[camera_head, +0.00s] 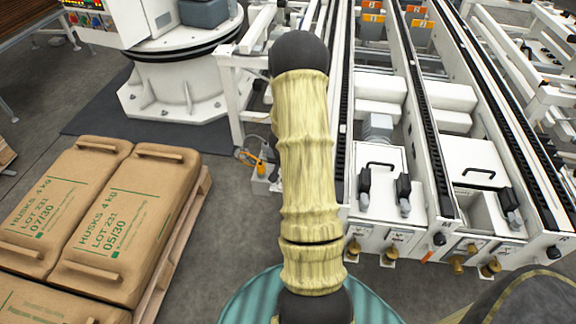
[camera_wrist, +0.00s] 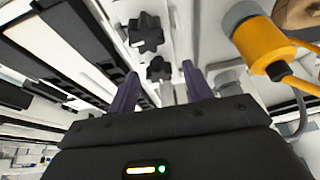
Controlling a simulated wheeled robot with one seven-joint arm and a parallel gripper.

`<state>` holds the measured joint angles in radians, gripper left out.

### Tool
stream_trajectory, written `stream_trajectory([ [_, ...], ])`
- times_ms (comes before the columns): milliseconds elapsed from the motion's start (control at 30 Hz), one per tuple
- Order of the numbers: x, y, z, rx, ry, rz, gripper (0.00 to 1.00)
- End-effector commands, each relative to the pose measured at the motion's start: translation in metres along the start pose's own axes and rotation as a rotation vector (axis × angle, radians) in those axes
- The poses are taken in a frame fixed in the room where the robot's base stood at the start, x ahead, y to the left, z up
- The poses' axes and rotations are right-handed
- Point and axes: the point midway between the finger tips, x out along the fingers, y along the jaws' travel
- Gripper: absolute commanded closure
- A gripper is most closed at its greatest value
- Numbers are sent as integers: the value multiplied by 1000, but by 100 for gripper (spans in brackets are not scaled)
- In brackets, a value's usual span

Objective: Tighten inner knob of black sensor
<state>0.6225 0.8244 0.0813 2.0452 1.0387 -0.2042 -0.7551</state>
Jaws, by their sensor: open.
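In the wrist view, two black star-shaped knobs show, a larger one (camera_wrist: 146,32) toward the top and a smaller one (camera_wrist: 158,68) below it. They sit against a white and grey metal frame. My gripper (camera_wrist: 162,82) has its two dark purple fingers spread with nothing between them. The smaller knob appears in line with the gap between the fingertips; I cannot tell the distance to it. No body that is clearly the black sensor can be made out. In the head view my gripper is hidden behind my arm.
A yellow-orange sensor with a cable (camera_wrist: 262,45) is close right of the fingers in the wrist view. In the head view, white conveyors with black rails (camera_head: 420,100) fill the right. Husk sacks (camera_head: 122,215) lie on a pallet at left. Grey floor (camera_head: 215,265) lies between.

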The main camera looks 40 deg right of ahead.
Motion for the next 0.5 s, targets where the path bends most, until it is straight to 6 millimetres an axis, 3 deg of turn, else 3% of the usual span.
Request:
stream_trajectory([
  [67, 0, 0, 0, 1, 0, 1, 54],
  [267, 0, 1, 0, 1, 0, 1, 93],
  [500, -1, 0, 0, 6, -1, 3, 95],
])
